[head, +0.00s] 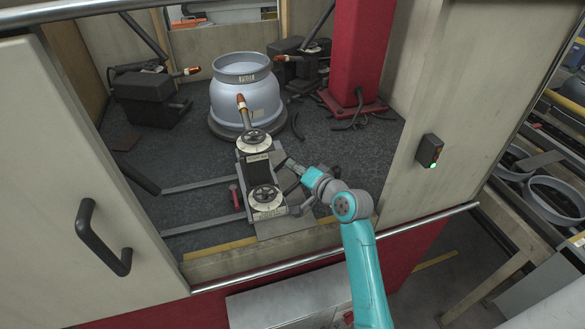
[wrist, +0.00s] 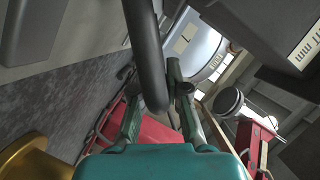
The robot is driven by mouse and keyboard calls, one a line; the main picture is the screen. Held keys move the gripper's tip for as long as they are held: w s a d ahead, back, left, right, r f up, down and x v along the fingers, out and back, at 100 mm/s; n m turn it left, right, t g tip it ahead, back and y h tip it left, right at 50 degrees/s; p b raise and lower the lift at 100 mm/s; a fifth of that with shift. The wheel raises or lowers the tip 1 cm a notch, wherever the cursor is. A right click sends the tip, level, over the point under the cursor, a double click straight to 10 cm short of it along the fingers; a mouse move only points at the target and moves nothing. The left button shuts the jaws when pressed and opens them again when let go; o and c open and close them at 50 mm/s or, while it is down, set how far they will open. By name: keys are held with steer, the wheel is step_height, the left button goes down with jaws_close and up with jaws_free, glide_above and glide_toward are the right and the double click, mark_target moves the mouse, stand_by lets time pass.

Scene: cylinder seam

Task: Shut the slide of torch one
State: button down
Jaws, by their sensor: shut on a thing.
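My gripper (head: 296,178) is at the right side of this slide, close to the near handwheel. I see no label that says which torch is torch one.
The pale blue cylinder (head: 246,95) stands on a round base behind the slide. Two more torch units stand at the back left (head: 150,92) and back right (head: 298,62). A red column (head: 360,50) rises on the right. A metal rail (head: 330,248) crosses the front opening.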

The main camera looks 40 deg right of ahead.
steer(key=c, duration=1.2)
jaws_free()
steer(key=v, duration=1.2)
